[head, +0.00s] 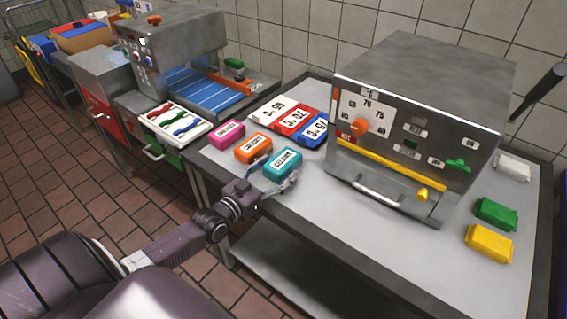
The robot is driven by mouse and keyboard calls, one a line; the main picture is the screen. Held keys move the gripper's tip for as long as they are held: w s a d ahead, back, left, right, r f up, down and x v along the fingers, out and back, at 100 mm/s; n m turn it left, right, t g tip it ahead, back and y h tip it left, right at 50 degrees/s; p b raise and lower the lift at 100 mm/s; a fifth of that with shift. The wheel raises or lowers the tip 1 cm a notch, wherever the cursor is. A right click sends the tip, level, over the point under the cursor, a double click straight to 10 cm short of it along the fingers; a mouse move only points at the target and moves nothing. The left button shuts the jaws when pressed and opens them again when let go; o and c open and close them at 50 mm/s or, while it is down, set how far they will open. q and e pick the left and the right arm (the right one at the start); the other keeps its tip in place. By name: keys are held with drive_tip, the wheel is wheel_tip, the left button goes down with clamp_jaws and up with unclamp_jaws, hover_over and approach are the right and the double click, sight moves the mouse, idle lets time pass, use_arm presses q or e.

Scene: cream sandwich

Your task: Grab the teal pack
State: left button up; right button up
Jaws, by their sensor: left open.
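The teal pack (283,164) lies on the grey table near its left front edge, with a white label on top. My left gripper (272,176) is at the near side of the teal pack, its fingers spread on either side of the pack's near end. The gripper is open, and I cannot tell whether a finger touches the pack. One finger reaches toward the gap beside the orange pack (253,147). My right gripper is not in view.
A pink pack (227,132) lies left of the orange one. Numbered white, red and blue blocks (293,120) lie behind. A metal oven-like machine (415,115) stands to the right. Green (496,213) and yellow (488,243) packs lie at far right. The table's front middle is clear.

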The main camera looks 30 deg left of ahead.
use_arm(q)
drive_tip(key=shift+w, duration=0.9)
drive_tip(key=c, duration=1.3)
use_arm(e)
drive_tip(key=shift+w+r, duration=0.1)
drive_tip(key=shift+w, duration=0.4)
use_arm(q)
drive_tip(key=shift+r, duration=0.1)
